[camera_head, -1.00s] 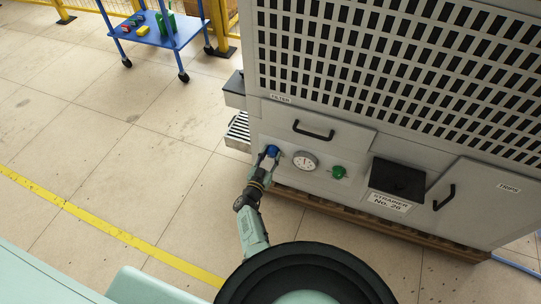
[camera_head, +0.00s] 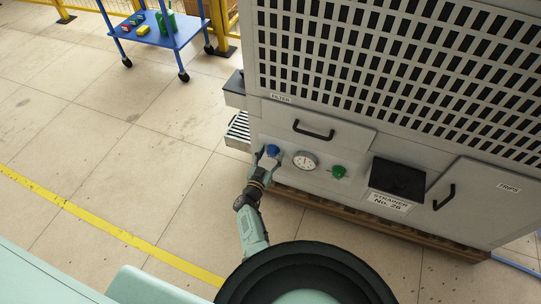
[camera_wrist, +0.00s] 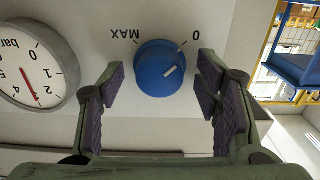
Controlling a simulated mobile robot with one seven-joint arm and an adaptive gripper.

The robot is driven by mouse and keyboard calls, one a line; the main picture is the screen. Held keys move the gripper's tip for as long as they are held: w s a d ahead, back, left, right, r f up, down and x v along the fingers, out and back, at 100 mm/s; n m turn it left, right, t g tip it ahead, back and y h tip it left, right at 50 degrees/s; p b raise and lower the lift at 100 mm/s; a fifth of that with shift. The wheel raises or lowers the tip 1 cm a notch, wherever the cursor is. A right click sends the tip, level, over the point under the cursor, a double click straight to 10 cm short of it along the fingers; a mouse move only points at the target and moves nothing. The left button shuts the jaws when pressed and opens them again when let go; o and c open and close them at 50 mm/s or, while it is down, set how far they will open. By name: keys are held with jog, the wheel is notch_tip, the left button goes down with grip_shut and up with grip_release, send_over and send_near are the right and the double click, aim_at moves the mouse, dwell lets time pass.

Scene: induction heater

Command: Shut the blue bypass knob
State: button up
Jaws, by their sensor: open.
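The blue bypass knob (camera_head: 273,151) is on the grey front panel of the machine. In the wrist view the knob (camera_wrist: 158,68) sits between a MAX label at its upper left and a 0 label at its upper right. Its white mark lies right of centre and points up and right, roughly toward the 0 side. My gripper (camera_wrist: 160,85) is open and empty, with one finger on each side of the knob's lower part in the picture. It appears apart from the knob. In the head view my gripper (camera_head: 265,160) is just in front of the knob.
A round pressure gauge (camera_head: 305,160) is right of the knob, then a green knob (camera_head: 338,172) and a black strainer box (camera_head: 397,179). A drawer handle (camera_head: 313,131) is above. A blue cart (camera_head: 160,30) stands far left. The floor left of the machine is clear.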

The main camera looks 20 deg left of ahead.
jog(key=s, duration=1.2)
jog(key=shift+a, duration=0.25)
